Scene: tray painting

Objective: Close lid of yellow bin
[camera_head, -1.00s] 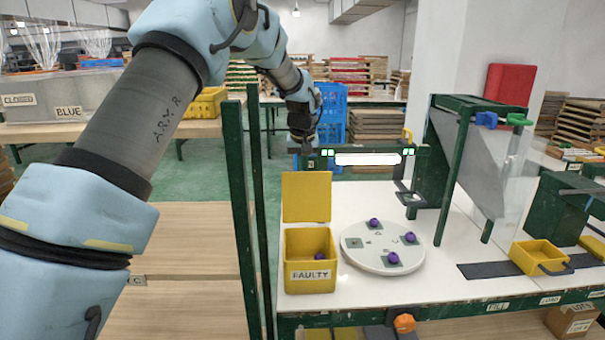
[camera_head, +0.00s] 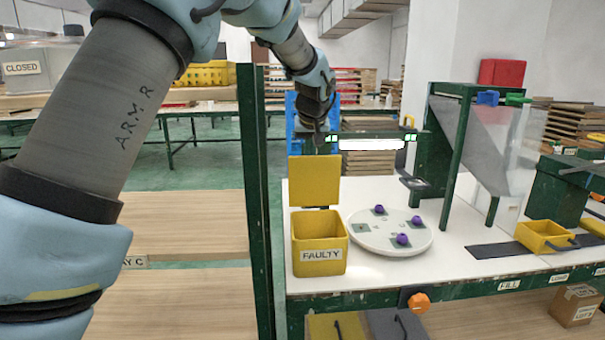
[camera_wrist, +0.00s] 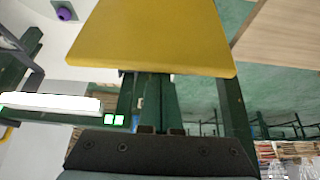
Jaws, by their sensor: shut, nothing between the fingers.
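The yellow bin (camera_head: 320,229), labelled FAULTY, stands open at the left end of the white table. Its yellow lid (camera_head: 315,181) stands upright at the back of the bin. The lid fills the upper middle of the wrist view (camera_wrist: 155,38). My gripper (camera_head: 319,146) is just above the lid's top edge, seemingly behind it. In the wrist view my gripper (camera_wrist: 152,80) is shut and empty, with its tips by the lid's near edge. The lid partly covers the tips, and I cannot tell whether they touch it.
A round white tray (camera_head: 365,245) with purple pieces lies right of the bin. A dark green post (camera_head: 254,200) rises left of the table. A dark bar with a white light strip (camera_head: 372,144) is right of my gripper. A small yellow tray (camera_head: 543,237) sits farther right.

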